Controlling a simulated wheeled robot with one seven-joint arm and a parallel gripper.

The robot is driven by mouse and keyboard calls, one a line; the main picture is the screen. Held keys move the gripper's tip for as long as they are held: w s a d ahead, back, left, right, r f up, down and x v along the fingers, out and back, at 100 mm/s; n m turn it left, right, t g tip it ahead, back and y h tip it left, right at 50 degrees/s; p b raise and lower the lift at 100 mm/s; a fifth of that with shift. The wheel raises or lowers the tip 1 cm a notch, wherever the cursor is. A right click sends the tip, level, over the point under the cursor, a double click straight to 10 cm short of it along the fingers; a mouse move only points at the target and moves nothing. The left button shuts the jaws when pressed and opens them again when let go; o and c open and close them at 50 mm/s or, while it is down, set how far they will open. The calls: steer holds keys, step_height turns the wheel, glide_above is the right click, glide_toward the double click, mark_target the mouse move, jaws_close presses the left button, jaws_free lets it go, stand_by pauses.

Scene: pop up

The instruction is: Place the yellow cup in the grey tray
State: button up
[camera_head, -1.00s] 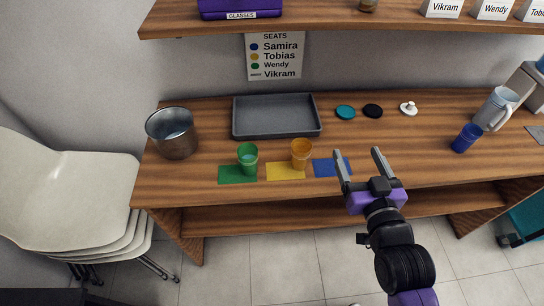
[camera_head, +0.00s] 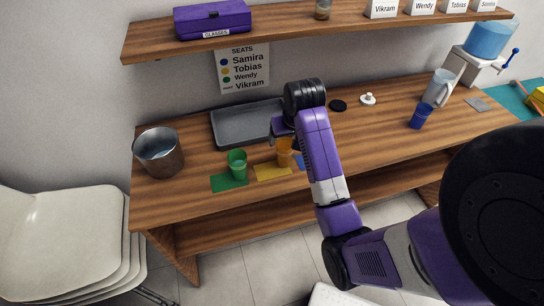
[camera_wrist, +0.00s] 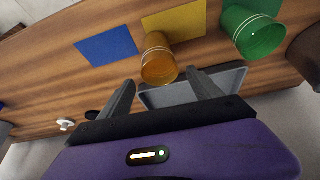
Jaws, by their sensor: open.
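The yellow cup (camera_head: 284,152) stands upright at the back of the yellow mat (camera_head: 272,171), partly behind my arm in the head view. In the wrist view the yellow cup (camera_wrist: 158,60) is just beyond and roughly between the open fingers of my gripper (camera_wrist: 160,92), with nothing held. The grey tray (camera_head: 232,139) lies on the table behind the cups; my arm hides its right part. A corner of the grey tray (camera_wrist: 232,78) also shows in the wrist view.
A green cup (camera_head: 237,164) on a green mat (camera_head: 228,183) stands close left of the yellow cup. A metal bucket (camera_head: 159,152) stands at the left end. A blue cup (camera_head: 421,116) and a pitcher (camera_head: 438,87) stand at right. A shelf (camera_head: 300,31) overhangs the back.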

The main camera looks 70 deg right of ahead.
steer(key=shift+a+f, duration=0.2)
steer(key=shift+f, duration=0.4)
steer(key=shift+p+x, duration=0.85)
steer(key=shift+x, duration=2.55)
steer(key=c, duration=1.6)
steer(key=shift+o, duration=0.2)
